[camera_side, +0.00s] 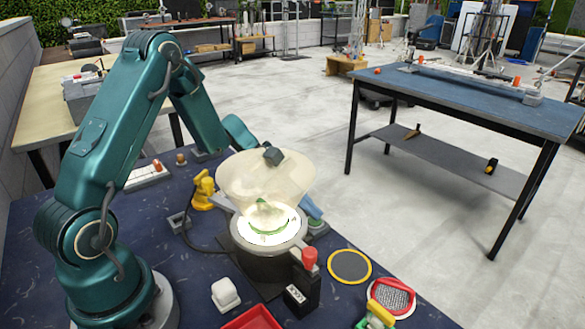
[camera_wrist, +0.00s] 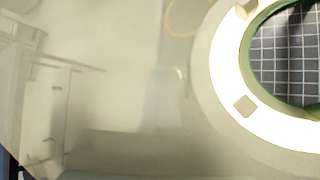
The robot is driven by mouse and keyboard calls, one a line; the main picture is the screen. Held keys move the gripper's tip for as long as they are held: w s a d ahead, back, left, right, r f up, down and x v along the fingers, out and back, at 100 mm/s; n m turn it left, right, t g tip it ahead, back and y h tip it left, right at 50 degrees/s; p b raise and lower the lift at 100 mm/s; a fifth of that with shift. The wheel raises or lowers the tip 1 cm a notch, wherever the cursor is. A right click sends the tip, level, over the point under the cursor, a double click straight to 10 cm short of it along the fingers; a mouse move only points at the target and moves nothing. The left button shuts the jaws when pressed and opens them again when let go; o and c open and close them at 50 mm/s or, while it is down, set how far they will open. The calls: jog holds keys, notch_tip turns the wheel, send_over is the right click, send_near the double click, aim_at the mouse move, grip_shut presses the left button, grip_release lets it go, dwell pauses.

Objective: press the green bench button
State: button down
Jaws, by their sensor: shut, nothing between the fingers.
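I cannot make out a green bench button for certain in either view. In the side view, a green ring (camera_side: 268,228) shows inside a bright white ring (camera_side: 293,228), on a round grey base (camera_side: 265,262). In the wrist view, the white ring (camera_wrist: 222,70) has a green inner edge (camera_wrist: 246,62) around a dark grid. My arm reaches from the left and goes behind a pale, see-through cone (camera_side: 240,175) above the ring. My gripper's fingers are hidden there, and none show in the wrist view. A small dark block (camera_side: 272,156) is at the cone's upper edge.
Beside the base stands a black box (camera_side: 300,292) near a red cap (camera_side: 310,258). A yellow-rimmed dark disc (camera_side: 349,266), a red-rimmed mesh dish (camera_side: 392,297), a white block (camera_side: 225,293), a red tray (camera_side: 252,319) and a yellow figure (camera_side: 203,190) are around it.

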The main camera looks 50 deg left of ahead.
aim_at(309, 218)
jog(key=shift+r, duration=0.35)
jog(key=shift+r, duration=3.05)
